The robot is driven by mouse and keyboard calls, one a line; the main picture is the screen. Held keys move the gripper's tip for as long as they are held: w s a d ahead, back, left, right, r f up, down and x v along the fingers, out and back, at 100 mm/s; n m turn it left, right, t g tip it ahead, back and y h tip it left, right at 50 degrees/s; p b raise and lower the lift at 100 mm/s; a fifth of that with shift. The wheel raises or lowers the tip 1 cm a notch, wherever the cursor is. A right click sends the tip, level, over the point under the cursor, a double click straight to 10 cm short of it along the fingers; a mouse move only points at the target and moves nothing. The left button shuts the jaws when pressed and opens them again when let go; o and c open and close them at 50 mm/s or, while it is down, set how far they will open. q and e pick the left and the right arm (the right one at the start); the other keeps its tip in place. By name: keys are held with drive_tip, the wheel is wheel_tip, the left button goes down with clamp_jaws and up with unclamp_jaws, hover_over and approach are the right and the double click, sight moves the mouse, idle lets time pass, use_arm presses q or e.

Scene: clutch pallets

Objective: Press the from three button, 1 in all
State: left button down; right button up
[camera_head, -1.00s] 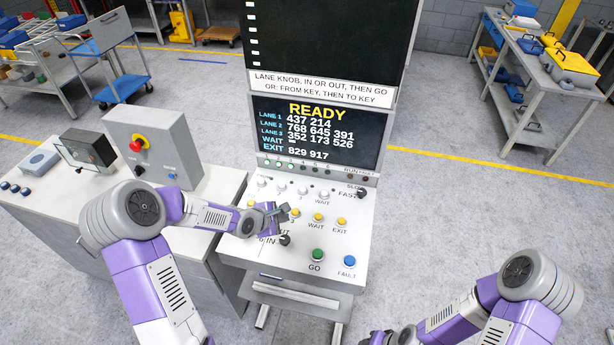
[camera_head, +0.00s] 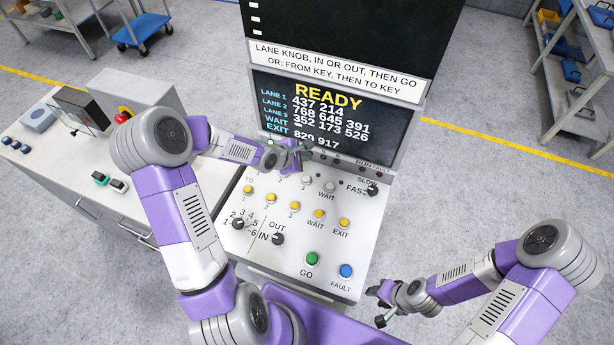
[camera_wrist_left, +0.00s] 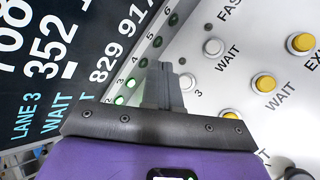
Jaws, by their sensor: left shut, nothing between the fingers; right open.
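The from three button is a white round button (camera_head: 306,180) in the upper button row of the sloped panel. In the left wrist view it shows as the white button (camera_wrist_left: 187,82) beside a printed 3. My left gripper (camera_head: 297,158) is shut and empty, just above that button in the head view. In the left wrist view its fingertips (camera_wrist_left: 164,88) lie close to the left of the button; I cannot tell whether they touch. My right gripper (camera_head: 376,306) is open and empty, low and right of the panel. The screen (camera_head: 325,115) reads READY.
Yellow buttons (camera_head: 294,205) form the row below the white ones. Two black knobs (camera_head: 278,238), a green GO button (camera_head: 312,258) and a blue FAULT button (camera_head: 346,271) sit lower. A side cabinet (camera_head: 60,185) with an emergency stop stands left.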

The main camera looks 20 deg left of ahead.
use_arm(q)
drive_tip(key=b, duration=0.6)
hover_over(305, 180)
wheel_tip(305, 180, down, 8)
drive_tip(key=shift+f, duration=0.1)
drive_tip(key=shift+f+b, duration=0.3)
drive_tip(key=shift+f, duration=0.05)
idle(1.4)
drive_tip(key=shift+f, duration=0.45)
drive_tip(key=shift+f+b, duration=0.45)
idle(0.6)
drive_tip(key=shift+r+p, duration=0.9)
drive_tip(key=shift+p, duration=0.05)
